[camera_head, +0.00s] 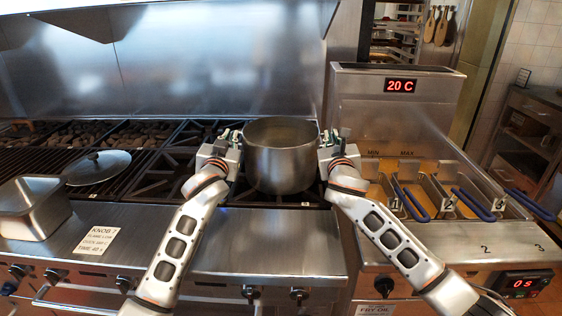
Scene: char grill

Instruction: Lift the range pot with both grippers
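The range pot (281,162) is a plain steel pot, upright over the burner grate in the middle of the camera_head view. My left gripper (232,138) is at its left side and my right gripper (328,138) is at its right side, both close to the rim. The pot's handles are hidden by the grippers, so I cannot tell whether the fingers are closed on them. I also cannot tell whether the pot's base touches the grate.
A round lid (97,166) lies on the grill at left. A steel container (33,207) stands on the left front ledge, beside a paper label (97,241). The fryer (397,115) with blue-handled baskets (412,203) is at right. The steel front ledge (270,245) is clear.

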